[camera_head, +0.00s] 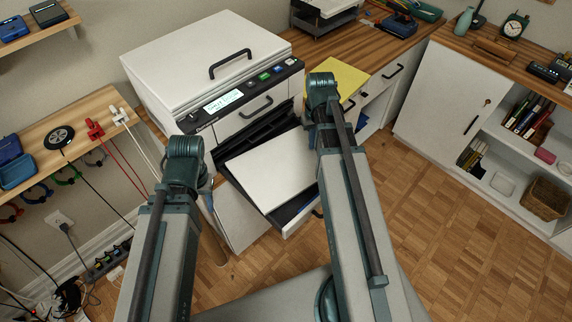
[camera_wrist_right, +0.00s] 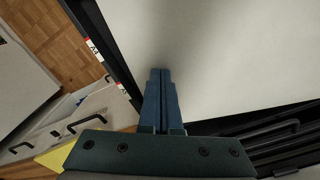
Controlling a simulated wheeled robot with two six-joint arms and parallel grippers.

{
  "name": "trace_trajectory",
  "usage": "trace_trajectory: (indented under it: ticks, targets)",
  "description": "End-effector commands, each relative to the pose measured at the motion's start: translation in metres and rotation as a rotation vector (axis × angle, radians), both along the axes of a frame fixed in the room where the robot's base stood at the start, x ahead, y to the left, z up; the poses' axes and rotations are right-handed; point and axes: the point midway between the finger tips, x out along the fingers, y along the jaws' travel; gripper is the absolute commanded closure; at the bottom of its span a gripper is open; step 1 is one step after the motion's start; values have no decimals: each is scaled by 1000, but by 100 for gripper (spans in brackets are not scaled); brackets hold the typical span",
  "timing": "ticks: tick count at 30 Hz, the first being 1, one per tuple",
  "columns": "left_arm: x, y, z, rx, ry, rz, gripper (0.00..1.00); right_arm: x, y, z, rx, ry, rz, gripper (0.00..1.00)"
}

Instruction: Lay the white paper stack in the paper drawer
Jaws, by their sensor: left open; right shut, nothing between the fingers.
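The white paper stack (camera_head: 268,168) lies flat in the pulled-out paper drawer (camera_head: 292,212) of the white printer; it fills much of the right wrist view (camera_wrist_right: 235,60). The drawer's dark side edge with A4 labels (camera_wrist_right: 92,48) runs beside the stack there. My right gripper (camera_wrist_right: 160,73) is shut and empty, its blue fingertips over the stack's edge area; I cannot tell whether they touch it. In the head view my right arm covers the drawer's right part. My left gripper (camera_head: 208,190) is open, left of the drawer, mostly hidden behind its own wrist.
The printer (camera_head: 205,60) has a lid handle and a lit panel above the drawer. A yellow sheet or stack (camera_head: 345,80) lies on the counter to the right. A white cabinet (camera_head: 450,95) stands farther right. A cable shelf (camera_head: 75,135) is at the left. Wooden floor is open at right.

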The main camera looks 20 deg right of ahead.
Motion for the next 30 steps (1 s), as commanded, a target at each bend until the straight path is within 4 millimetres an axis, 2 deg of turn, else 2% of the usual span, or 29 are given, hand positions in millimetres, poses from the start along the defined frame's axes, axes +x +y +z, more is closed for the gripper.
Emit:
trace_trajectory:
  ticks: [30]
  targets:
    - [0, 0, -2, 0, 0, 0, 55, 10, 1, -2, 0, -1, 0, 100]
